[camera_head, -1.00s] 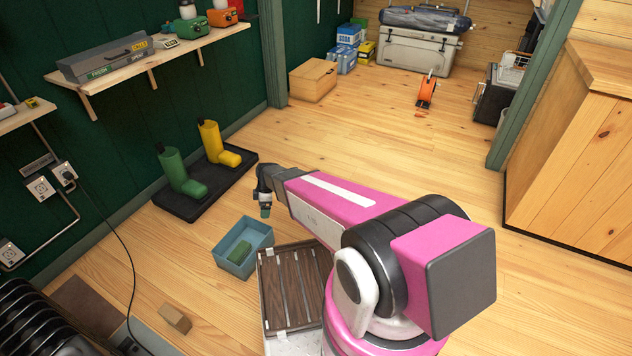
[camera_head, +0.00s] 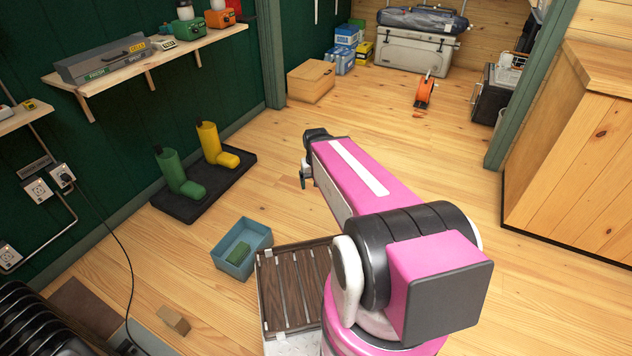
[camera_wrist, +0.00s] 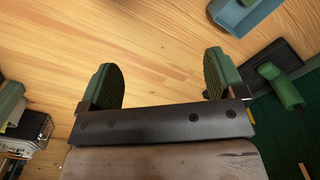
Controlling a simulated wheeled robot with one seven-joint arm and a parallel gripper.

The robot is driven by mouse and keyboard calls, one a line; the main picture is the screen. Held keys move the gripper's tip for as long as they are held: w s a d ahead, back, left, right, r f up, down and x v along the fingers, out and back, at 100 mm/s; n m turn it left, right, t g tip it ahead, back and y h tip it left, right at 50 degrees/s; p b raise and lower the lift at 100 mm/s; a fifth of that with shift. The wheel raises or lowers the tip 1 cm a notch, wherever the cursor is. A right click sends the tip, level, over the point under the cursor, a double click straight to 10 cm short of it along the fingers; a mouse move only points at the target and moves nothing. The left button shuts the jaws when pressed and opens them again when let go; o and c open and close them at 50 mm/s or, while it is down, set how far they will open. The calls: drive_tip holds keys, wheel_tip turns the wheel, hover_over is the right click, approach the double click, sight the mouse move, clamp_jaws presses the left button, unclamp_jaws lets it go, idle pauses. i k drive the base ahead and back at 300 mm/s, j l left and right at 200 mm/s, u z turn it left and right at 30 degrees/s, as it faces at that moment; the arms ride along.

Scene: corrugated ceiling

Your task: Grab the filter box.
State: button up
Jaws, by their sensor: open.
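No box can be read for certain as the filter box. Several small cartons stand on the floor at the back in the head view: blue-and-white ones (camera_head: 340,60) and a yellow one (camera_head: 363,52). My gripper (camera_head: 306,177) is in the air over the open floor, well short of them and partly hidden by my pink arm. In the wrist view my gripper (camera_wrist: 160,78) is open. Its two green-padded fingers are wide apart with only bare floor seen between them.
A wooden box (camera_head: 311,82) and a grey cooler (camera_head: 415,52) stand at the back. Boots (camera_head: 178,172) stand on a black tray (camera_head: 190,208) at left. The middle floor is clear.

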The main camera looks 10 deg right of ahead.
sight(172, 319)
drive_tip(key=u, duration=2.05)
drive_tip(key=k+j+u, duration=0.35)
drive_tip(key=k+j, duration=0.15)
drive_tip(key=j, duration=0.2)
drive_tip(key=k+j+u, duration=0.15)
drive_tip(key=j, duration=0.25)
drive_tip(key=k+j+u, duration=0.15)
drive_tip(key=k+j, duration=0.15)
drive_tip(key=j, duration=0.15)
